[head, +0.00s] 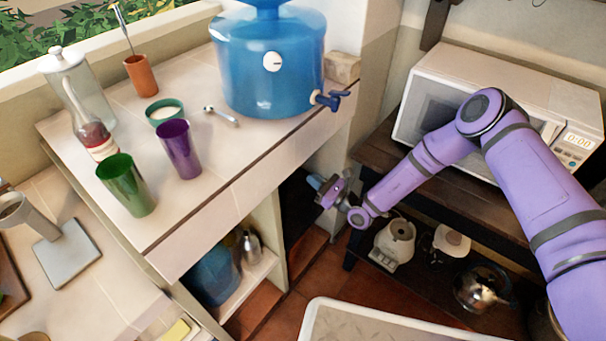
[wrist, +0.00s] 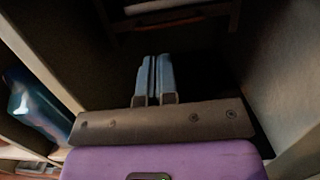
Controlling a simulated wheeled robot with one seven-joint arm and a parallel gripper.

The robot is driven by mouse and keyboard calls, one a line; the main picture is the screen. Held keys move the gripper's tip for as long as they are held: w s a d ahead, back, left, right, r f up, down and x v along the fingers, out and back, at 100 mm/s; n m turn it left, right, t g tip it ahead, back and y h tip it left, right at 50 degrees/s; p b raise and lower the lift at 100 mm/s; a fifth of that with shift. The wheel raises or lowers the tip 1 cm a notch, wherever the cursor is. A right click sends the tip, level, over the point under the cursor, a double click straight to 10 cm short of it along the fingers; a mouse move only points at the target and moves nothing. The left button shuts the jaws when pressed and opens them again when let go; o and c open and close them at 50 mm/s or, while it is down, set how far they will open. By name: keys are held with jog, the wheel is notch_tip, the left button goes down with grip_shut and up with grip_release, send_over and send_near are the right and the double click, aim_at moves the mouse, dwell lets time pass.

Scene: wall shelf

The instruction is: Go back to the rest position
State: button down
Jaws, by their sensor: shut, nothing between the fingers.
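My gripper (head: 316,183) is at the end of my purple arm, low in the gap between the pale counter and the dark wooden shelf in the head view. In the wrist view its two blue-grey fingers (wrist: 153,78) are side by side with no room between them. They are shut and hold nothing. The fingers point into a dark recess, and what lies deep inside is too dark to tell.
A blue water dispenser (head: 255,75), a purple cup (head: 180,150) and a green cup (head: 127,186) stand on the counter (head: 225,165). A white microwave (head: 500,90) sits on the dark shelf (head: 380,150) behind my arm.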

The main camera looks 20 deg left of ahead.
jog(key=v, duration=0.7)
jog(key=shift+s, duration=0.2)
jog(key=shift+d, duration=0.1)
jog(key=s+d+r+n+g+h, duration=0.2)
jog(key=d+r+n+g, duration=0.3)
jog(key=r, duration=0.6)
jog(key=s+d+r+n+g+h, duration=0.1)
jog(key=d+r+n+g+h, duration=0.15)
jog(key=r+n, duration=0.6)
jog(key=s+d+r+n+g+h, duration=0.1)
jog(key=s+d+r+n+g, duration=0.25)
jog(key=r, duration=0.85)
jog(key=s+d+r+n+t+h, duration=0.2)
jog(key=s+d+r+t+h, duration=0.2)
jog(key=s+d+r, duration=0.6)
jog(key=s+d+r+n+t+h, duration=0.3)
jog(key=s+d+r+h, duration=0.6)
jog(key=d, duration=0.7)
jog(key=shift+s+d+r+t, duration=0.3)
jog(key=shift+s+r+t, duration=0.7)
jog(key=shift+r, duration=0.05)
